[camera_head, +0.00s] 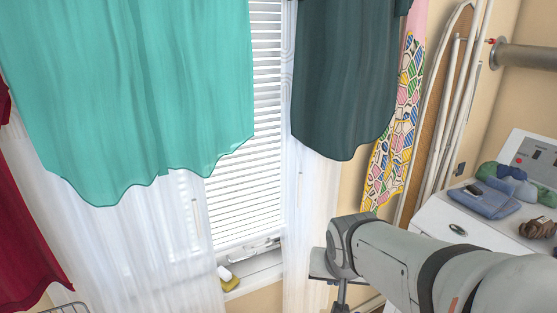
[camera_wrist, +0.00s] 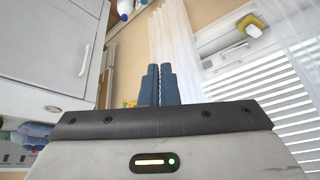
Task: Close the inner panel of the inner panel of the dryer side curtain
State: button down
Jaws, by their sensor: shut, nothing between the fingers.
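The dryer side curtain is a sheer white panel (camera_head: 312,220) at the right of the window in the head view. It hangs open there, with bare blinds to its left. A small dark handle shows near its inner edge. In the wrist view the sheer curtain (camera_wrist: 182,42) hangs just beyond my fingers. In the wrist view the blue fingers of my gripper (camera_wrist: 172,15) are shut together and empty. I cannot tell whether they touch the cloth.
Another sheer panel (camera_head: 170,245) hangs at the left. Teal (camera_head: 135,90) and dark green (camera_head: 345,80) cloths hang above. A white appliance (camera_head: 435,222) with folded clothes stands at the right. An ironing board (camera_head: 398,125) leans behind. A yellow sponge (camera_head: 230,284) lies on the sill.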

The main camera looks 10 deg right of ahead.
jog(key=w+d+m+t+y+b, duration=0.15)
jog(key=w+d+m+t, duration=0.3)
jog(key=w, duration=0.55)
jog(key=w+d+m+t+b, duration=0.3)
jog(key=w+m+t, duration=0.3)
jog(key=w, duration=0.3)
jog(key=w+a+m+t+y, duration=0.2)
jog(key=w+a, duration=0.3)
jog(key=w, duration=0.4)
jog(key=shift+w+a+r+y, duration=0.15)
jog(key=shift+a+r+y, duration=0.25)
jog(key=shift+y, duration=0.05)
